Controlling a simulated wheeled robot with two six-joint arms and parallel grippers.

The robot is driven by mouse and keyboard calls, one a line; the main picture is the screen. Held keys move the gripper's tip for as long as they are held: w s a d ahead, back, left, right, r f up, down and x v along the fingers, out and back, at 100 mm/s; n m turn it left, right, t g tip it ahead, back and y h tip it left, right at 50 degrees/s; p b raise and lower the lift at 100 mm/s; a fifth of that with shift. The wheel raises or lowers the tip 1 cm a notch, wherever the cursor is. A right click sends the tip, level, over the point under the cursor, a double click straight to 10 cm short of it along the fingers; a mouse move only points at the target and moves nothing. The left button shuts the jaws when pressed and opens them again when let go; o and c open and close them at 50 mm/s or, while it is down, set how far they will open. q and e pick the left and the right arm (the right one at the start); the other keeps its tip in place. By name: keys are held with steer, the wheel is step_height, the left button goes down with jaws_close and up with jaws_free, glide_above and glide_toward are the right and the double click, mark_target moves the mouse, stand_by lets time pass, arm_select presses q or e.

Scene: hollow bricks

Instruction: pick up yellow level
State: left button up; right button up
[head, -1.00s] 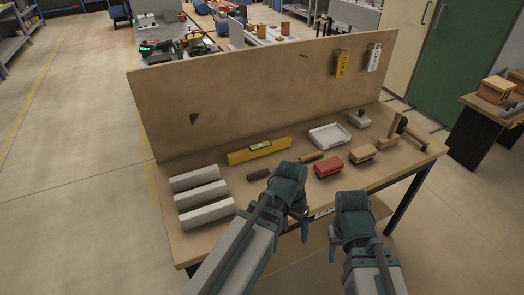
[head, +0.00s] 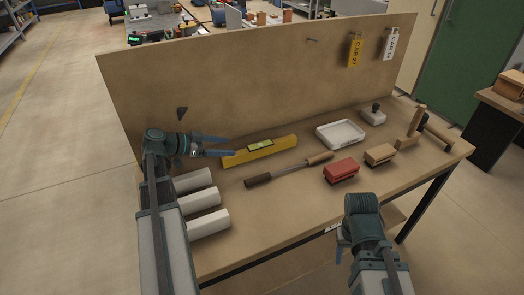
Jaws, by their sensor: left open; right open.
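The yellow level (head: 260,149) lies flat on the workbench near the foot of the back panel, with a bright vial window at its middle. My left gripper (head: 228,146) is open. Its fingers point right toward the level's left end, and it looks empty; whether the fingers touch or overlap the level is hard to tell. My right gripper (head: 340,245) is at the front edge of the bench, low and away from the level. Its fingers are mostly hidden behind its wrist.
A two-handled tool (head: 290,173), red block (head: 341,170), tan block (head: 380,155), white tray (head: 340,133) and mallet (head: 415,125) lie to the right. The upright panel (head: 250,80) bounds the back.

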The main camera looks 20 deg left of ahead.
arm_select(q)
steer(key=shift+a, duration=0.25)
steer(key=b, duration=0.3)
glide_toward(258, 145)
steer(key=d, duration=0.1)
steer(key=w+d+f, duration=0.1)
steer(key=shift+w+d+f, duration=0.25)
steer(key=shift+d, duration=0.05)
steer(key=shift+w+d+f, duration=0.1)
steer(key=shift+w+d, duration=0.2)
steer(key=shift+w, duration=0.1)
steer(key=x, duration=0.1)
steer(key=b+x, duration=0.1)
steer(key=x, duration=0.1)
steer(key=b+x, duration=0.1)
steer(key=x, duration=0.1)
steer(key=shift+w+a, duration=0.2)
steer(key=shift+w, duration=0.1)
jaws_close()
